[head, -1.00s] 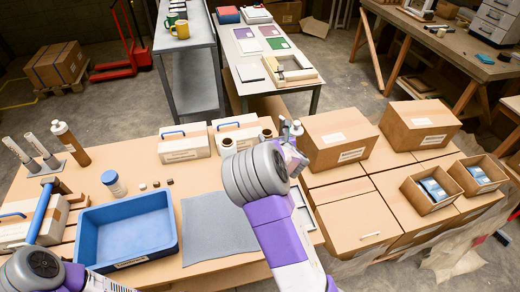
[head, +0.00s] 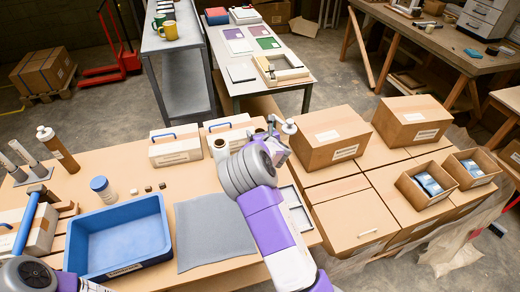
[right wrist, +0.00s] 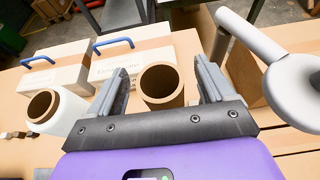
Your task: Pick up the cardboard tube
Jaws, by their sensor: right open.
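The cardboard tube (right wrist: 161,84) is a brown, open-ended, thick-walled cylinder. In the right wrist view it stands just beyond and between the two fingers of my right gripper (right wrist: 166,82), with bare space on both sides. In the head view the tube (head: 258,133) shows only in part behind my right arm. My right gripper (head: 272,140) is open and empty there, pointing away across the bench. A white roll with a brown core (right wrist: 57,108) stands left of the tube. My left gripper is out of view; only part of that arm shows at lower left.
Two white cases with blue handles (head: 176,148) (head: 232,131) stand behind the rolls. A grey round-headed object (right wrist: 285,58) is close to the right finger. Cardboard boxes (head: 327,138) stand to the right. A blue tray (head: 118,237) and grey mat (head: 213,232) lie in front.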

